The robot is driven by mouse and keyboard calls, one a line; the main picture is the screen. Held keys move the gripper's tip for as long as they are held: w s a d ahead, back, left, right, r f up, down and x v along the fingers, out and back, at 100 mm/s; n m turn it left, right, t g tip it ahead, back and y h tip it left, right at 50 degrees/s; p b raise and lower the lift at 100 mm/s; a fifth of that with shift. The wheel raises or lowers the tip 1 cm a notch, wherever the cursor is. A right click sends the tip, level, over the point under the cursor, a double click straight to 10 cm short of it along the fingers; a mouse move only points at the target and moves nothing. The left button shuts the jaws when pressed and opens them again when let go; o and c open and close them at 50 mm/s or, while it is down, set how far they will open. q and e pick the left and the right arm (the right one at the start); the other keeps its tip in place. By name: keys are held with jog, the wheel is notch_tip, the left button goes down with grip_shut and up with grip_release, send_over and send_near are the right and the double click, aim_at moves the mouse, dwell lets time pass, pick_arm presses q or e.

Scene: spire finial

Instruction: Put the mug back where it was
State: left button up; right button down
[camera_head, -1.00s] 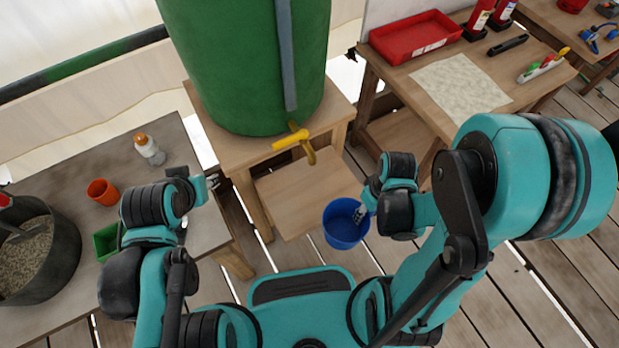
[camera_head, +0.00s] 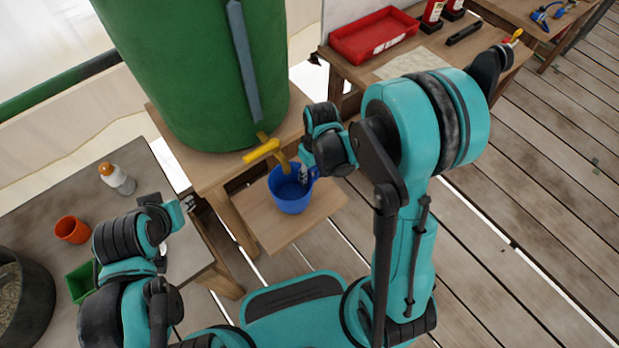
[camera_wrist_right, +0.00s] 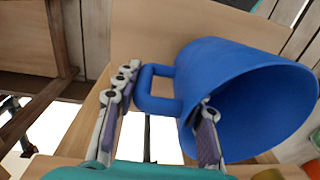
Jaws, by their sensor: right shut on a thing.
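The blue mug (camera_head: 289,196) is in the head view, over the low wooden shelf (camera_head: 270,237) and just below the yellow tap (camera_head: 262,152) of the green barrel (camera_head: 190,70). My right gripper (camera_head: 306,176) is shut on the mug at its handle side. The right wrist view shows the mug (camera_wrist_right: 225,70) large, with its handle between the two fingers (camera_wrist_right: 168,95) and one finger at its rim. I cannot tell whether the mug's base touches the shelf. My left gripper (camera_head: 184,206) is over the left table's edge, away from the mug; its fingers are too small to judge.
The left table (camera_head: 60,190) carries a white bottle with an orange cap (camera_head: 117,178), an orange cup (camera_head: 72,229), a green bin (camera_head: 82,281) and a dark tub (camera_head: 30,310). A red tray (camera_head: 375,38) stands on the back table. The floor at right is clear.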

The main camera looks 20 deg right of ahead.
aim_at(298, 186)
jog(key=shift+w+a, duration=0.25)
jog(key=shift+w, duration=0.4)
jog(key=shift+f+b, duration=1.15)
jog(key=shift+f, duration=0.6)
jog(key=shift+s+f, duration=0.1)
jog(key=c, duration=0.9)
grip_release()
